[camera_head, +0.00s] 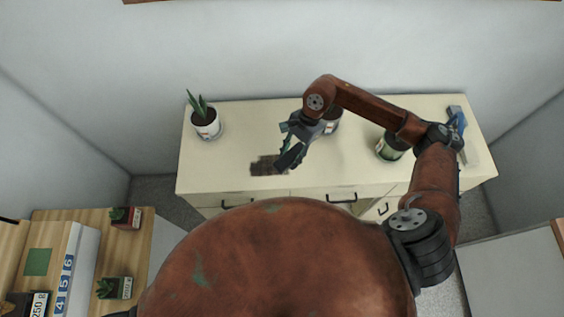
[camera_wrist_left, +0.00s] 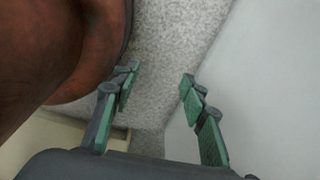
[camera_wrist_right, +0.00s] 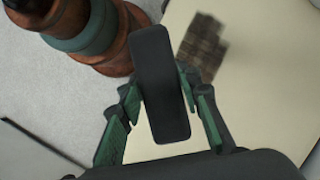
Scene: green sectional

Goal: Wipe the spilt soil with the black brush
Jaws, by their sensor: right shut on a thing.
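The spilt soil is a dark brown patch (camera_head: 266,166) near the front edge of the cream cabinet top (camera_head: 235,145). It also shows in the right wrist view (camera_wrist_right: 203,46). My right gripper (camera_head: 289,143) is over the cabinet, just right of the soil. It is shut on the black brush (camera_head: 291,157), whose flat dark body (camera_wrist_right: 160,85) sits between the fingers in the right wrist view. The brush is beside the soil; whether it touches the top is unclear. My left gripper (camera_wrist_left: 158,76) is open and empty, over the grey floor.
A potted plant (camera_head: 206,121) stands at the cabinet's left. A white pot (camera_head: 332,121) is partly hidden behind my right arm. A green-and-white pot (camera_head: 390,147) stands further right, and a blue object (camera_head: 457,117) lies at the right end. The wall closes the back.

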